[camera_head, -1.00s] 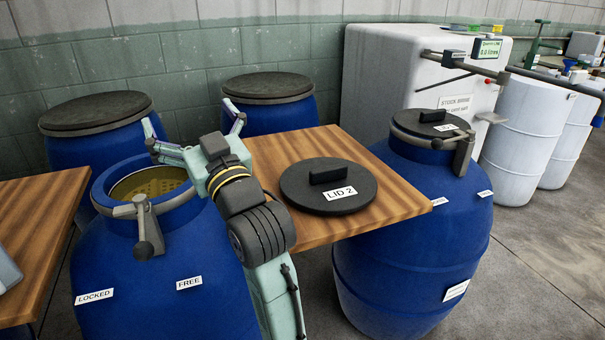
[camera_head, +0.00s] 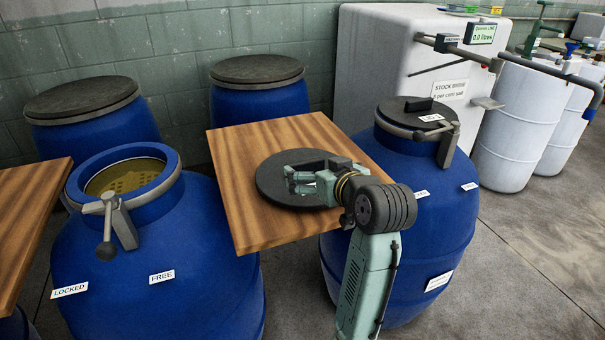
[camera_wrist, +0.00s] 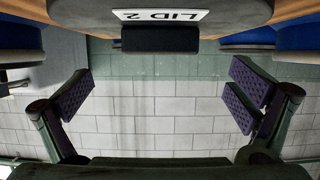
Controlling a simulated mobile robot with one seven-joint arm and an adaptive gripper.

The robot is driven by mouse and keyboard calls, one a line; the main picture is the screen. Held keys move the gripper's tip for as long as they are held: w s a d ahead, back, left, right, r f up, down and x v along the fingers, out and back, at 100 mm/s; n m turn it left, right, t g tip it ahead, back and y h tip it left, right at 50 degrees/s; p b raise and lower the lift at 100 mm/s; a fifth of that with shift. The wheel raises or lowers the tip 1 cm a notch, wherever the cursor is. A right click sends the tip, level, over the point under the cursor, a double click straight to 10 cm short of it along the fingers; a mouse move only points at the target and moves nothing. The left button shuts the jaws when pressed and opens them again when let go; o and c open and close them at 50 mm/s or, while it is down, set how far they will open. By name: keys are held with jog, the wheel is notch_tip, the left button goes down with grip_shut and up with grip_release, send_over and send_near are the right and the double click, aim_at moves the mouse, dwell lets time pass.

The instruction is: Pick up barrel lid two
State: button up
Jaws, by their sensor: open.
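Barrel lid two (camera_head: 268,187) is a dark round disc lying on the wooden table. In the wrist view the lid (camera_wrist: 85,10) shows upside down at the top edge, with its LID 2 label (camera_wrist: 160,15) and black block handle (camera_wrist: 160,39). My gripper (camera_head: 293,181) is over the lid in the head view and hides much of its middle, including the label. In the wrist view my gripper (camera_wrist: 160,95) has its two purple-padded fingers wide apart with nothing between them. The handle is beyond the fingers' gap, near the top; contact with the lid cannot be told.
An open blue barrel (camera_head: 200,235) with a clamp ring stands left of the table (camera_head: 240,150). A lidded blue barrel (camera_head: 440,220) stands close on the right. Two more lidded barrels (camera_head: 262,104) stand behind, before the wall. A white tank (camera_head: 380,60) is at the back.

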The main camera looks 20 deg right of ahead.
aim_at(307, 163)
jog(key=shift+p+x, duration=0.85)
jog(key=shift+x, duration=2.6)
jog(key=c, duration=1.4)
jog(key=shift+r, duration=0.1)
